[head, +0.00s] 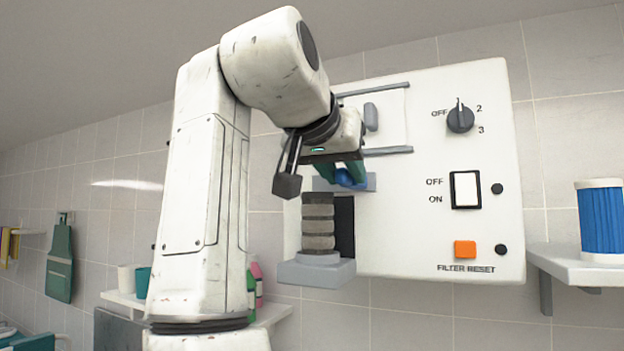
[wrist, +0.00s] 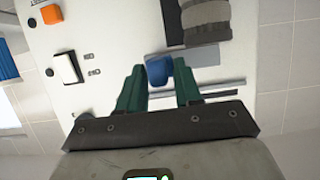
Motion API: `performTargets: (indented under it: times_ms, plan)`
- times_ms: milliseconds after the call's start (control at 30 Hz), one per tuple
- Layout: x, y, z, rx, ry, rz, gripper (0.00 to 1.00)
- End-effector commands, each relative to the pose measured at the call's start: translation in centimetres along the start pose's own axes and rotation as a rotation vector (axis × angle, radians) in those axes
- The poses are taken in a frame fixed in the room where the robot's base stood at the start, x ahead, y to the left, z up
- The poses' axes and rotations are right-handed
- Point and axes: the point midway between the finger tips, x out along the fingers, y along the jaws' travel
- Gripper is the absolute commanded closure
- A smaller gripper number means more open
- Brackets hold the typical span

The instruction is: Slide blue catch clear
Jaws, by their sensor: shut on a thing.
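The blue catch (head: 347,179) is a small rounded knob on a grey plate on the front of the white wall unit (head: 430,235). In the wrist view the catch (wrist: 158,72) sits between the two green fingers of my gripper (wrist: 161,68). My gripper is shut on it. In the head view my gripper (head: 350,174) and wrist partly cover the catch and its plate. A stack of grey-brown rings (head: 318,222) stands on a grey ledge (head: 316,272) below the catch, beside a dark opening.
Two rails with a pale panel and grey handle (head: 371,117) lie above the catch. A rotary knob (head: 460,118), a white rocker switch (head: 466,190) and an orange button (head: 465,249) are to the right. A shelf (head: 585,268) holds a blue cylinder (head: 601,222).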

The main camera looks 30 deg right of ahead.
Motion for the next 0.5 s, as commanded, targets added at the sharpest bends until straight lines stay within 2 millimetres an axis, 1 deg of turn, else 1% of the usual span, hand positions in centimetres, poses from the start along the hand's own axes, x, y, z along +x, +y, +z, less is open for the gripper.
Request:
performTargets:
  times_ms: [100,367,400,500]
  plan:
    - [0.12,0.64,-0.10,0.001,0.002,0.000,1.00]
    - [0.08,0.72,-0.10,0.001,0.000,0.003,1.00]
    - [0.08,0.72,-0.09,0.001,-0.001,0.003,0.63]
    - [0.08,0.70,-0.09,0.001,-0.001,0.002,0.55]
